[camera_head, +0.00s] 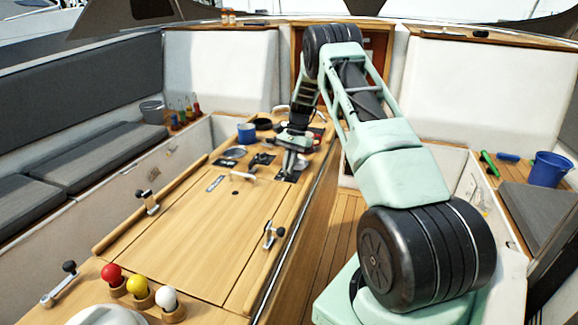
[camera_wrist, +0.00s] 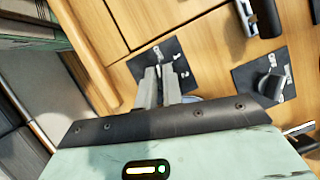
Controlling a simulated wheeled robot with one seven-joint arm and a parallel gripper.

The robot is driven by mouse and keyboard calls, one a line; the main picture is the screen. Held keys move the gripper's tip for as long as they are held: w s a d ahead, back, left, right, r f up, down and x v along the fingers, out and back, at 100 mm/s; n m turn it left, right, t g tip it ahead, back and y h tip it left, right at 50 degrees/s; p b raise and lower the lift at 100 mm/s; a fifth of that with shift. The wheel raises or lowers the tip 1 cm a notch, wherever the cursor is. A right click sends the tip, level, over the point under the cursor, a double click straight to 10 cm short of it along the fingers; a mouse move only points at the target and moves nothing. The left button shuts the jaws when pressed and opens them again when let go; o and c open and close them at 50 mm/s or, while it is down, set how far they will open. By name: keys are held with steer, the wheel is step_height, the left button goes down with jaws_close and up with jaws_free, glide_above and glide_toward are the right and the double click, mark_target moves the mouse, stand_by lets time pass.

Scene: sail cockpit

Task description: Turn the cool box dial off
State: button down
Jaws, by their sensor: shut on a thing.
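In the wrist view my gripper (camera_wrist: 161,76) is over a small black plate (camera_wrist: 188,80) with white markings, set on the wooden top. Its fingers are shut on the dial of this plate, which they hide almost fully, so its setting cannot be read. A second black plate (camera_wrist: 246,88) with a dark dial knob (camera_wrist: 270,86) stands to the right, apart from my gripper. In the head view my gripper (camera_head: 292,161) points down at the far end of the wooden table, over a black plate (camera_head: 287,178).
Red, yellow and white knobs (camera_head: 141,292) line the near end. Metal latches (camera_head: 270,235) sit on the table sides. The broad table top (camera_head: 190,235) is mostly clear.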

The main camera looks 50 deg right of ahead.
steer(key=c, duration=1.5)
jaws_free()
steer(key=shift+c, duration=0.2)
steer(key=b+v, duration=0.3)
steer(key=v, duration=1.4)
steer(key=shift+r, duration=0.25)
